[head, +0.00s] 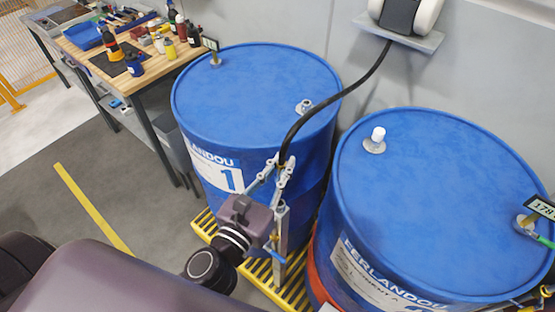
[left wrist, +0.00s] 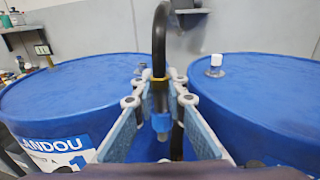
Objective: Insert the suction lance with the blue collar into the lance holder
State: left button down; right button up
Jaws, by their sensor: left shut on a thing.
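My left gripper (head: 277,168) is shut on the suction lance, in front of the gap between the two blue drums. It also shows in the left wrist view (left wrist: 160,84), with a pad on each side of the lance. The black hose (head: 299,127) rises from the lance to a wall unit. My right gripper is not in view.
The left drum (head: 255,75) and right drum (head: 430,150) have small fittings on top. They stand on a yellow grating (head: 205,222). A lance with a green part (head: 543,240) is at the right drum's edge. A workbench (head: 150,75) with bottles stands upper left.

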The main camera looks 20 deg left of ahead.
pick_arm(q)
jog(key=shift+s+r, duration=0.1)
jog(key=shift+s, duration=0.1)
jog(key=shift+w+f+b, duration=0.1)
jog(key=shift+f+b, duration=0.3)
jog(key=shift+f, duration=0.3)
jog(key=shift+a+f+b, duration=0.1)
jog(key=shift+f+b, duration=0.25)
notch_tip(320, 180, down, 2)
jog(key=shift+f+b, duration=0.2)
jog(key=shift+b, duration=0.9)
jog(key=shift+f+b, duration=0.55)
jog(key=shift+f, duration=0.15)
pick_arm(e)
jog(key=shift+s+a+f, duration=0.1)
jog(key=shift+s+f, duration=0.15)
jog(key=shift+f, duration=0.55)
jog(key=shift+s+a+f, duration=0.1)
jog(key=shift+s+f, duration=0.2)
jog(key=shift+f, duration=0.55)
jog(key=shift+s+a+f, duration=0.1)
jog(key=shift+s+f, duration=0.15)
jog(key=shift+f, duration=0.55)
pick_arm(q)
jog(key=shift+p, duration=0.3)
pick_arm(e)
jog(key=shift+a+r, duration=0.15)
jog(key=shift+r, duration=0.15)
